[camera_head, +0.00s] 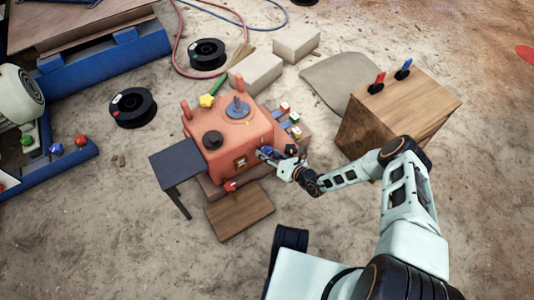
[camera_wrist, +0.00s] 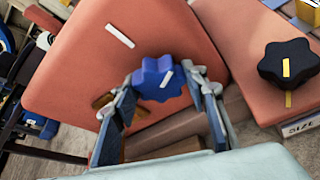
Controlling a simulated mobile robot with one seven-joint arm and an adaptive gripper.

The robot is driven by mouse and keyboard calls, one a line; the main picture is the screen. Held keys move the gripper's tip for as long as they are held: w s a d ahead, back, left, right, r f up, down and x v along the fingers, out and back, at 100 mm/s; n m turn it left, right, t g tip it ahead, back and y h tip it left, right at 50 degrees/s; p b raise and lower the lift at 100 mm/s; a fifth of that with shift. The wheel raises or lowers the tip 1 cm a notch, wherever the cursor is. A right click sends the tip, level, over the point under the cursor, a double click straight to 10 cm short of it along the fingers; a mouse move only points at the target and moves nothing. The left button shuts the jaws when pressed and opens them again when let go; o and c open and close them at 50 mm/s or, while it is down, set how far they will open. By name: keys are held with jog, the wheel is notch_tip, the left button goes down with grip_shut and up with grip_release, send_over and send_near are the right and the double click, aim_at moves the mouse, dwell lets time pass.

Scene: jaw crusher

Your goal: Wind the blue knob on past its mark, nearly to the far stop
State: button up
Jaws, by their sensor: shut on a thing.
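The blue knob (camera_wrist: 153,74) is a lobed knob on the side of the orange crusher body (camera_wrist: 85,75), with a white line on it. A white mark (camera_wrist: 120,36) is on the body, up and left of the knob; the knob's line points away from it. My gripper (camera_wrist: 163,82) is shut on the blue knob, one finger at each side. In the head view my gripper (camera_head: 275,154) is at the right side of the orange crusher (camera_head: 226,158). The knob is mostly hidden there.
A black star knob (camera_wrist: 289,62) with a yellow mark is at right in the wrist view. A wooden block (camera_head: 430,95) with red and blue levers stands right. A dark side table (camera_head: 180,165) stands left.

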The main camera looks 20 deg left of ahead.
jog(key=m+g+y, duration=0.1)
jog(key=m+y, duration=0.1)
jog(key=m, duration=0.2)
jog(key=shift+f, duration=0.1)
jog(key=shift+m+g+y, duration=0.3)
jog(key=shift+m+y, duration=0.4)
jog(key=shift+m, duration=0.5)
jog(key=shift+w, duration=0.1)
jog(key=o, duration=1.2)
jog(key=shift+d, duration=0.1)
jog(key=v, duration=1.2)
